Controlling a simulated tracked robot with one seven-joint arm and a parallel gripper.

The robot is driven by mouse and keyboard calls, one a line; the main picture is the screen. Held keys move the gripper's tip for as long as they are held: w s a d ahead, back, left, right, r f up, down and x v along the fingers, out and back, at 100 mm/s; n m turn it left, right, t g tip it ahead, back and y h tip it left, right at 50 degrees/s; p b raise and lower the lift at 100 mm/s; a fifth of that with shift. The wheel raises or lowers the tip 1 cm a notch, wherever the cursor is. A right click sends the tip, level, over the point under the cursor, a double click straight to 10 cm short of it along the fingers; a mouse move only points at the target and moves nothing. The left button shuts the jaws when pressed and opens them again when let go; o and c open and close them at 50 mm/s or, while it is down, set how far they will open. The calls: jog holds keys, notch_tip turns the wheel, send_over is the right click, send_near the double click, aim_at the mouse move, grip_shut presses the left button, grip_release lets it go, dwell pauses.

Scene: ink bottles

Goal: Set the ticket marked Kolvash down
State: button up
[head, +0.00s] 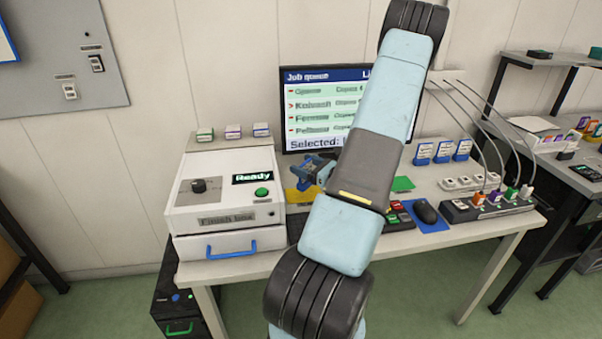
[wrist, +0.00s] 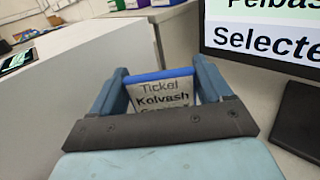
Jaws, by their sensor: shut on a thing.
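The Kolvash ticket (wrist: 163,98) is a pale card with a blue top edge, reading "Ticket Kolvash" in the wrist view. My gripper (wrist: 163,76) is shut on it, one blue finger at each side. In the head view my gripper (head: 312,172) is in front of the monitor, right of the white machine (head: 223,200). My arm hides part of it there, and I cannot make out the ticket in that view. The ticket's lower part is hidden behind the gripper body in the wrist view.
The monitor (head: 300,104) shows a job queue with Kolvash marked by an arrow. A mouse (head: 425,212), blue cards (head: 443,151) and a cabled rack (head: 460,212) are at right.

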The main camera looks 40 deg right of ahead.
jog(key=shift+w+d+f, duration=0.1)
jog(key=shift+w+f, duration=0.2)
jog(key=shift+f, duration=0.2)
jog(key=shift+s+f, duration=0.1)
jog(key=shift+f, duration=1.2)
jog(key=shift+f, duration=0.15)
jog(key=o, duration=1.3)
jog(key=shift+o, duration=0.2)
jog(key=shift+r, duration=0.2)
jog(key=v, duration=1.1)
jog(key=shift+s+d, duration=0.15)
jog(key=shift+s, duration=0.25)
